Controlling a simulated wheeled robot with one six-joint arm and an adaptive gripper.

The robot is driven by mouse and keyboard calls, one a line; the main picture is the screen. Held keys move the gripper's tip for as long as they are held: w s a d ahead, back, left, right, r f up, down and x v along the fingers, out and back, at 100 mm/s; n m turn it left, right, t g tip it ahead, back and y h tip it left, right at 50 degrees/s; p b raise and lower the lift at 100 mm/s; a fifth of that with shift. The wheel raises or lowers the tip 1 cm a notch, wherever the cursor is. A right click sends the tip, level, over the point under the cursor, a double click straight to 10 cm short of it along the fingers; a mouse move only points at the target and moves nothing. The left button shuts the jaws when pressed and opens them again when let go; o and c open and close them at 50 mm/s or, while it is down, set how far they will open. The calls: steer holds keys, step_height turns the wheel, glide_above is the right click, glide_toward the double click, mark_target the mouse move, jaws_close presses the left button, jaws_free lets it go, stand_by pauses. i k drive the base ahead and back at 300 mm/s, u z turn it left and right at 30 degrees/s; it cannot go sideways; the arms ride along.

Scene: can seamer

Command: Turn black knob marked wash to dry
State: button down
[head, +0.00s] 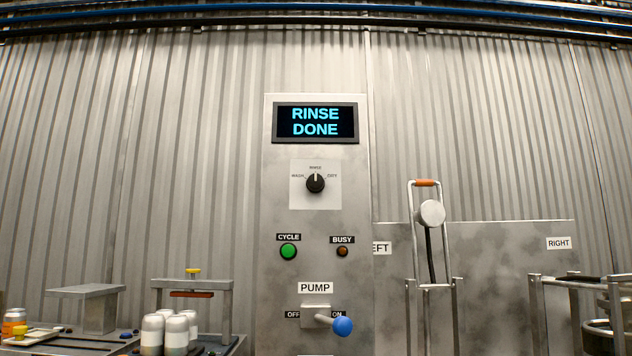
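The black knob (315,183) sits on a pale square plate (298,202) on the tall grey control panel (282,225). Small labels around it appear to read WASH at left, RINSE at top and DRY at right. The knob's white pointer line points straight up, at the RINSE label. Above it a dark display (315,122) reads "RINSE DONE" in cyan letters. My gripper is not in view.
Below the knob are a green CYCLE button (288,252), an amber BUSY lamp (342,251) and a PUMP lever with a blue ball (342,326). Benches with cans (152,335) stand lower left. A metal frame with an orange-topped handle (425,183) stands right.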

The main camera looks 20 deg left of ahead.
mark_target(315, 183)
steer(key=z, duration=0.05)
steer(key=k, duration=1.05)
steer(key=u, duration=1)
steer(key=i, duration=0.6)
steer(key=u, duration=0.15)
